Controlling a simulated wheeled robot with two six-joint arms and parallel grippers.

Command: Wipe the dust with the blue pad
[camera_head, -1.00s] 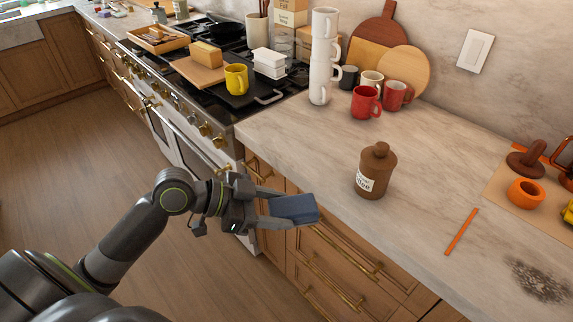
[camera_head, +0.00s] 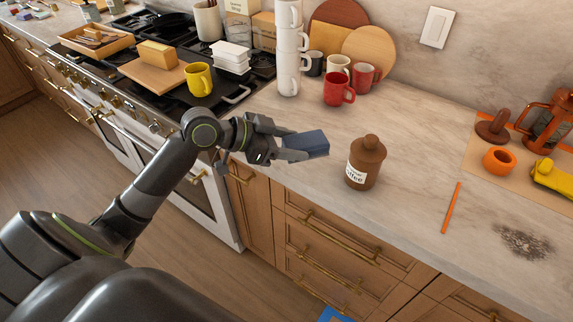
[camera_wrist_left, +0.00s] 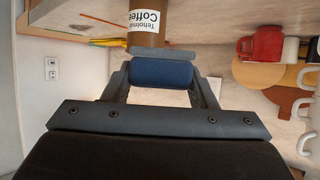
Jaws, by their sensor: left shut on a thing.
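The blue pad (camera_head: 305,145) is held in my left gripper (camera_head: 290,148), which is shut on it near the counter's front edge, left of the coffee jar. In the left wrist view the pad (camera_wrist_left: 162,72) sits between the two fingers. The dust (camera_head: 525,242) is a dark grey speckled patch on the marble counter (camera_head: 410,150) at the right, near the front edge. My right gripper is not in view.
A brown coffee jar (camera_head: 365,163) stands between the pad and the dust. An orange stick (camera_head: 451,208) lies left of the dust. Stacked white mugs (camera_head: 288,50) stand at the back.

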